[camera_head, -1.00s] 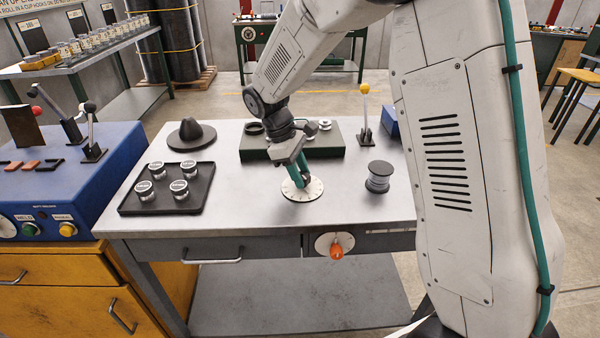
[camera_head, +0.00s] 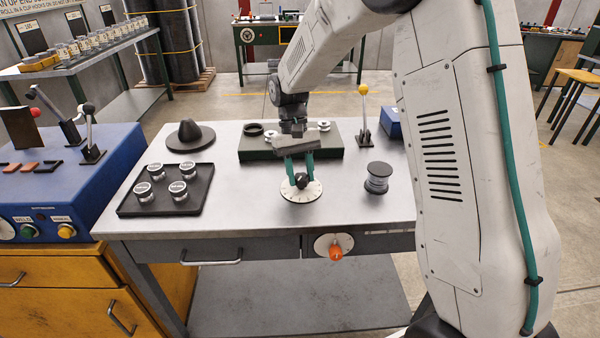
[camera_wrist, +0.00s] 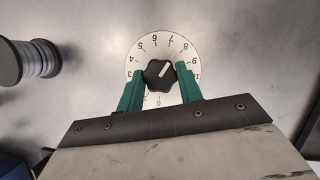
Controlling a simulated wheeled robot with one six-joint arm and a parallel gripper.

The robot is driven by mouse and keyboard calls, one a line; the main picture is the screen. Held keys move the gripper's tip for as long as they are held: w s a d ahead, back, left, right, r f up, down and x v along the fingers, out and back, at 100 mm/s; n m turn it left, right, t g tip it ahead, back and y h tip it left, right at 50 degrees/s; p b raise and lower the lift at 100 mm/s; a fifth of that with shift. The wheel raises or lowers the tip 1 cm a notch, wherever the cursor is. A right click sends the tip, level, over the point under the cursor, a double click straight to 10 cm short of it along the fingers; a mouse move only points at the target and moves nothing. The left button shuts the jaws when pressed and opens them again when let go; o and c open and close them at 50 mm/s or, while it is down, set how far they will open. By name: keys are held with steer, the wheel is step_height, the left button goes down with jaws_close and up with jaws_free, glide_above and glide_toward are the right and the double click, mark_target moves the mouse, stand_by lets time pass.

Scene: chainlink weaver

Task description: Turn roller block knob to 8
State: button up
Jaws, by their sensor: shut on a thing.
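A black knob (camera_head: 301,181) sits on a round white numbered dial (camera_head: 300,194) on the steel tabletop. My gripper (camera_head: 299,178) reaches down to it, with its two green fingers on either side of the knob. In the wrist view my gripper (camera_wrist: 160,82) is shut on the knob (camera_wrist: 158,74), in the middle of the dial (camera_wrist: 147,41). The knob's white line points up and right, roughly toward the 8. The fingers cover part of the dial's lower side.
A dark block (camera_head: 329,147) with round parts stands behind the dial. A dark spool (camera_head: 377,178) stands to the right, a tray (camera_head: 146,209) of several metal cups to the left. An orange knob (camera_head: 336,252) is on the bench front. A yellow-tipped lever (camera_head: 364,112) rises behind.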

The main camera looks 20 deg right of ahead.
steer(key=shift+m+y, duration=0.3)
steer(key=shift+m, duration=0.4)
steer(key=o, duration=1)
steer(key=v, duration=0.8)
steer(key=shift+d, duration=0.1)
steer(key=shift+f, duration=0.1)
